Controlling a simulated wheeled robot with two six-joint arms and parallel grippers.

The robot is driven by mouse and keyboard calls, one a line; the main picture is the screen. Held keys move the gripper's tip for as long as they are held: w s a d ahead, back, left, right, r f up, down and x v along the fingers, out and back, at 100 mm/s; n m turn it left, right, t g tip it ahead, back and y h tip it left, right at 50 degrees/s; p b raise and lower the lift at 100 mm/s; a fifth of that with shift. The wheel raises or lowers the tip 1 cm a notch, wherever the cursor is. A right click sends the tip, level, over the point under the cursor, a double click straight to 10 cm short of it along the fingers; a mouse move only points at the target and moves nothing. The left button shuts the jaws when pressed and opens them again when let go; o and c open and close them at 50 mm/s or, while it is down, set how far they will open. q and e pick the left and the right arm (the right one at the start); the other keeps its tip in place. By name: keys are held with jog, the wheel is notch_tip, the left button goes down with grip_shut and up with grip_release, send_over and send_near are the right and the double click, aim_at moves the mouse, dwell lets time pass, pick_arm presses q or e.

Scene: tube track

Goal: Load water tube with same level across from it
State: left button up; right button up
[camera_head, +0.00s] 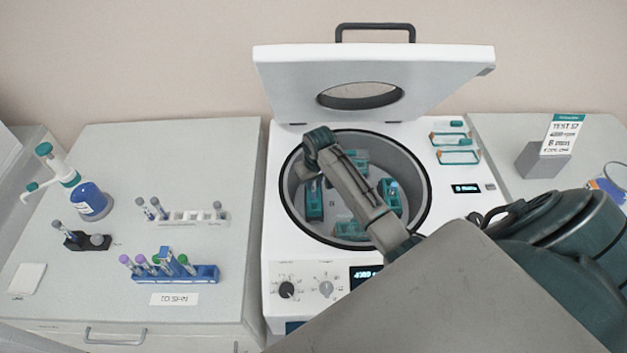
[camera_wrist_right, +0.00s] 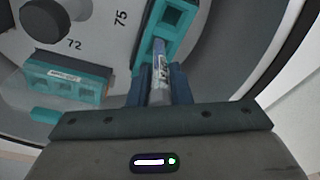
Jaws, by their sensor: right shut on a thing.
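My right gripper (camera_head: 306,172) reaches into the open centrifuge (camera_head: 277,243) and is over the left side of its bowl. In the right wrist view its dark blue fingers (camera_wrist_right: 160,88) are shut on a clear tube with a label (camera_wrist_right: 158,72). The tube's far end is at a teal bucket (camera_wrist_right: 178,22); I cannot tell how deep it sits. In the head view this left bucket (camera_head: 314,205) is partly hidden by my arm. The right bucket (camera_head: 390,200) seems to hold a tube (camera_head: 394,190). My left gripper is not in view.
The lid (camera_head: 280,80) stands raised behind the bowl. On the left bench are a blue rack (camera_head: 205,274) with several capped tubes, a white rack (camera_head: 190,219), a dark holder (camera_head: 85,241) and a blue bottle (camera_head: 91,202). A sign (camera_head: 563,134) stands at right.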

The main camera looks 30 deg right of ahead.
jog(key=shift+f, duration=1.3)
jog(key=o, duration=0.8)
jog(key=shift+r+b, duration=0.1)
jog(key=shift+b, duration=0.2)
jog(key=r+b, duration=0.1)
jog(key=r, duration=0.2)
jog(key=s+r+b, duration=0.1)
jog(key=r, duration=0.3)
jog(key=r+b, duration=0.1)
jog(key=r, duration=0.2)
jog(key=shift+s+a+r, duration=0.1)
jog(key=shift+s+r, duration=0.2)
jog(key=shift+s, duration=0.05)
